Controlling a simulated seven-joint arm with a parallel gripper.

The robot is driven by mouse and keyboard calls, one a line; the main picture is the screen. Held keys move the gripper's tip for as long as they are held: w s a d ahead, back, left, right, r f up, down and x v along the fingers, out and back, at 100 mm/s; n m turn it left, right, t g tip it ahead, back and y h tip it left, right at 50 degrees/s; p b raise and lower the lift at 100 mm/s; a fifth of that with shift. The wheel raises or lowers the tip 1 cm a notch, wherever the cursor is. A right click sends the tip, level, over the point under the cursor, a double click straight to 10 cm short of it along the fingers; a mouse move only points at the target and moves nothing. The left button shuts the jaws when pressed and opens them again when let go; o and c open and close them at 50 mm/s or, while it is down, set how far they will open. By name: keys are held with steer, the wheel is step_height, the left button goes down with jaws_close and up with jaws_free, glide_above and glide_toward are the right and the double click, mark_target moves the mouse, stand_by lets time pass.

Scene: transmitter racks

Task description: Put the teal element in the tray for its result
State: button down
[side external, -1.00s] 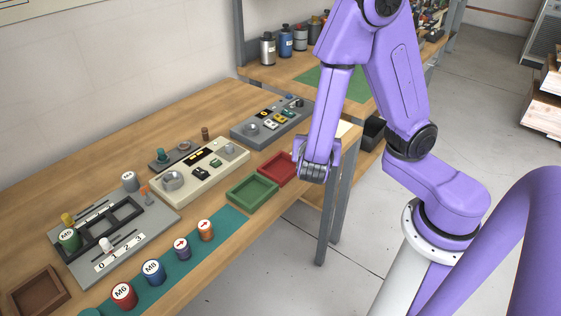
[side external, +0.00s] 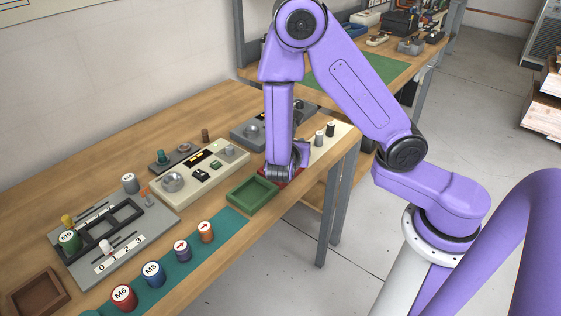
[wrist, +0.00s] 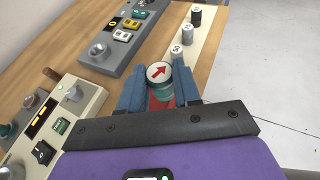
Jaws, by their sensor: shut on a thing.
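The teal element (wrist: 167,93) has a white cap with a red arrow. In the wrist view it stands between the two blue fingers of my gripper (wrist: 159,80), which is shut on it. In the side view my gripper (side external: 287,172) is low over the red tray, hides most of it, and hides the element. Part of the red tray (wrist: 155,105) shows below the element in the wrist view. I cannot tell whether the element touches the tray floor. The green tray (side external: 253,205) is empty, just left of my gripper.
A cream panel (side external: 205,178) and a grey panel (side external: 250,134) stand behind the trays. Several labelled elements stand on a teal strip (side external: 217,232) at front left. Grey and black cylinders (wrist: 186,33) stand on a pale strip beyond my gripper. A brown tray (side external: 37,290) is at far left.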

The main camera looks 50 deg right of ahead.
steer(key=w+f, duration=0.3)
steer(key=f, duration=0.1)
steer(key=shift+w+d+f, duration=0.15)
steer(key=shift+w+f, duration=0.15)
steer(key=shift+w, duration=0.1)
steer(key=shift+w+f, duration=0.1)
steer(key=shift+f, duration=1.55)
steer(key=shift+f, duration=0.1)
steer(key=c, duration=0.8)
jaws_free()
